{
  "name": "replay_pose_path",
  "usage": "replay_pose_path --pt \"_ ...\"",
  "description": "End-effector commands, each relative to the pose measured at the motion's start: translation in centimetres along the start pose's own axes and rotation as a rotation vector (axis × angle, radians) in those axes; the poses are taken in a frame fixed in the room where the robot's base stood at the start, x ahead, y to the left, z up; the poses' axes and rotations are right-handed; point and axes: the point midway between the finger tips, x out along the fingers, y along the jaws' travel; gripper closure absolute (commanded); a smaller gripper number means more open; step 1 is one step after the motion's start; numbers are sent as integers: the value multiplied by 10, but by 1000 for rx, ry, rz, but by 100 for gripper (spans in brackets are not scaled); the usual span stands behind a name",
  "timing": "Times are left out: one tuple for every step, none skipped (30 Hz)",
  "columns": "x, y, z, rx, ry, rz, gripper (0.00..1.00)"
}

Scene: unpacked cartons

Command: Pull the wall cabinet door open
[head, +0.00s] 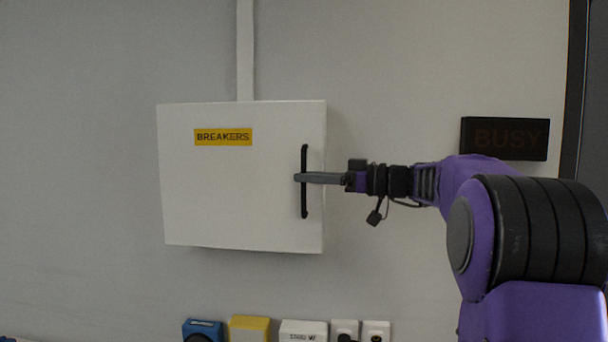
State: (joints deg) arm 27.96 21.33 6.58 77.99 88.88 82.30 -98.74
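The wall cabinet is a white box with a flat door (230,190) and a yellow BREAKERS label (223,137). A black vertical bar handle (304,205) is near the door's right edge. The door's right side looks slightly taller than its left; I cannot tell whether it is a little ajar. My gripper (300,178) comes from the right, at about the handle's mid-height. Its grey fingers overlap the handle and hide part of it. The fingers show as one bar, so their gap and any grip on the handle cannot be made out.
A dark BUSY sign (504,138) is on the wall to the right, behind my arm. A white conduit (245,50) runs up from the cabinet top. Below are a blue box (203,328), a yellow box (249,328) and several white ones. The wall left of the cabinet is clear.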

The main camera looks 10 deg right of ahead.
Motion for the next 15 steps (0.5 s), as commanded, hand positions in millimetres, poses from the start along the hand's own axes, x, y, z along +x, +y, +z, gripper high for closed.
replay_pose_path --pt "5 0 -1 0 0 -2 73" --pt "8 0 -1 0 0 -2 73" --pt "10 0 0 0 0 -1 73" --pt "12 0 0 0 0 -1 73" --pt "13 0 0 0 0 0 73" --pt "14 0 0 -1 0 0 73" --pt "14 0 0 -1 0 0 73" --pt "14 0 0 -1 0 0 73" --pt "14 0 0 -1 0 0 73" --pt "14 0 0 -1 0 0 73" --pt "14 0 0 -1 0 0 73" --pt "14 0 0 -1 0 0 73" --pt "14 0 0 -1 0 0 73" --pt "14 0 0 -1 0 0 75" --pt "14 0 0 -1 0 0 82"
